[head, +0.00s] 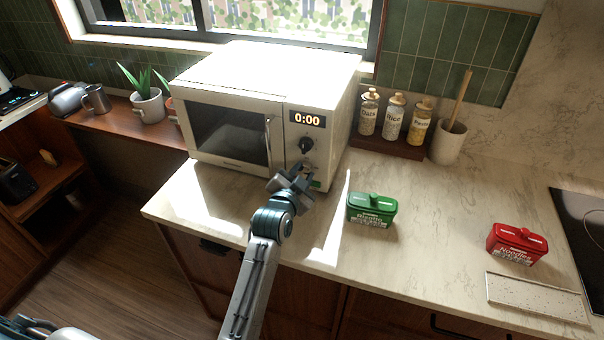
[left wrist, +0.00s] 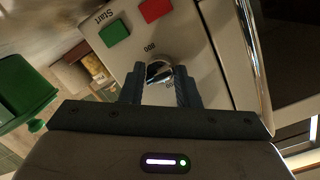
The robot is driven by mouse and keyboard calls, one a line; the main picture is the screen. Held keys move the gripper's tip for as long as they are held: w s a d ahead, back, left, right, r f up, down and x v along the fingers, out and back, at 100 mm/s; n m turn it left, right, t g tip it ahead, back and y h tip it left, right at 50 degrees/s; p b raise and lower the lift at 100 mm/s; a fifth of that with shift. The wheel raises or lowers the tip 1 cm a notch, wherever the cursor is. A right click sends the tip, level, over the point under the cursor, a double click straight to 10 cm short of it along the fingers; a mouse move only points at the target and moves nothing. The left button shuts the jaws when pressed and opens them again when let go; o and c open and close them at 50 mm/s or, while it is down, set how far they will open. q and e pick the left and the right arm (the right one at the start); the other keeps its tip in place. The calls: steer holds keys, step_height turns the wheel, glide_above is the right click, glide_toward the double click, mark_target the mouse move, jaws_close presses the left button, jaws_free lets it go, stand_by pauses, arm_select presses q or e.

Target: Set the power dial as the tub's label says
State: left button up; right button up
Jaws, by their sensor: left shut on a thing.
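The white microwave (head: 265,105) stands on the counter, with its display (head: 308,119) reading 0:00. A black dial (head: 305,146) shows on its panel below the display. My left gripper (head: 302,172) is at the lower panel. In the left wrist view its fingers are shut on a round dial (left wrist: 158,71) with 800 printed beside it. Other marks around that dial are partly hidden, and I cannot tell its exact setting. A green tub (head: 371,209) and a red tub (head: 516,244), marked Noodles, stand on the counter. Their small print is too small to read. My right gripper is out of view.
A green Start button (left wrist: 114,33) and a red button (left wrist: 155,9) are close to the fingers. Labelled jars (head: 393,117) and a utensil crock (head: 449,142) stand right of the microwave. A speckled board (head: 537,297) lies in front of the red tub.

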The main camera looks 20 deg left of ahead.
arm_select(q)
steer(key=o, duration=0.9)
steer(key=shift+o, duration=0.2)
steer(key=s+r+b, duration=0.1)
steer(key=s+b, duration=0.2)
steer(key=s, duration=0.7)
steer(key=shift+s+a, duration=0.25)
steer(key=shift+s, duration=0.15)
steer(key=shift+r, duration=0.1)
